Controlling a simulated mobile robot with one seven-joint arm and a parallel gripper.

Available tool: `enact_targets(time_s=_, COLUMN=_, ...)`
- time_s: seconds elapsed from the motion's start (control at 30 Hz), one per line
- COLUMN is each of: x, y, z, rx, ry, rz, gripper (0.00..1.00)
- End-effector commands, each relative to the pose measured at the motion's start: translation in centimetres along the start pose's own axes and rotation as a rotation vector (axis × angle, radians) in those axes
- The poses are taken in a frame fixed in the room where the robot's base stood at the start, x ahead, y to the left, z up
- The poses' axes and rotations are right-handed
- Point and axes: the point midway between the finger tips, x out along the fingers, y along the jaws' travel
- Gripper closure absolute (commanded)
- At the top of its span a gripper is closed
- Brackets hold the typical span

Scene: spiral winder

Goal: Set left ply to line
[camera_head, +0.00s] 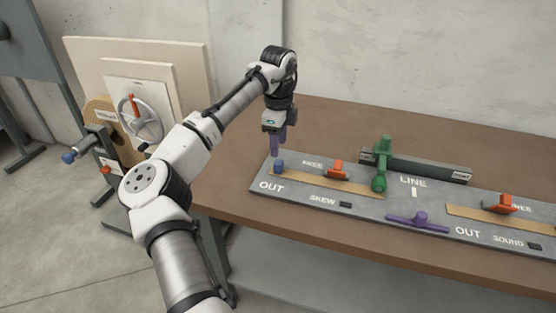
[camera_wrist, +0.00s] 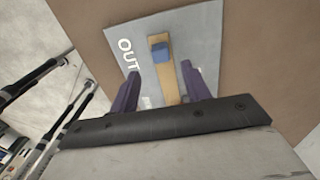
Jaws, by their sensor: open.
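A grey panel (camera_head: 300,199) lies on the bench, with the words OUT, LINE and SKEW. A blue knob (camera_head: 279,166) stands at the left end of a tan strip (camera_head: 350,184), near OUT. The knob and the strip also show in the wrist view, the knob (camera_wrist: 160,52) just beyond my fingertips. Which part is the left ply, I cannot tell.
A purple piece (camera_head: 419,220) lies at the panel's front edge. A dark bar (camera_head: 430,168) stands behind the green lever. A handwheel (camera_head: 141,119) stands at the left. The brown bench (camera_head: 345,122) behind the panel is clear.

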Motion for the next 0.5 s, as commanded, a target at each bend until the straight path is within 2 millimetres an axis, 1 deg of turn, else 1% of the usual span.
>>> enact_targets(time_s=0.03, x=1.1, y=0.1, z=0.1, rx=-0.001, ry=0.000, rz=0.003, gripper=0.53)
enact_targets(time_s=0.1, x=2.5, y=0.1, z=0.0, rx=-0.001, ry=0.000, rz=0.002, gripper=0.53)
enact_targets(time_s=0.23, x=4.8, y=0.1, z=0.0, rx=-0.001, ry=0.000, rz=0.001, gripper=0.53)
enact_targets(time_s=0.33, x=6.1, y=0.0, z=0.0, rx=-0.001, ry=0.000, rz=0.000, gripper=0.53)
enact_targets(time_s=0.5, x=7.3, y=0.0, z=0.0, rx=-0.001, ry=0.000, rz=-0.001, gripper=0.53)
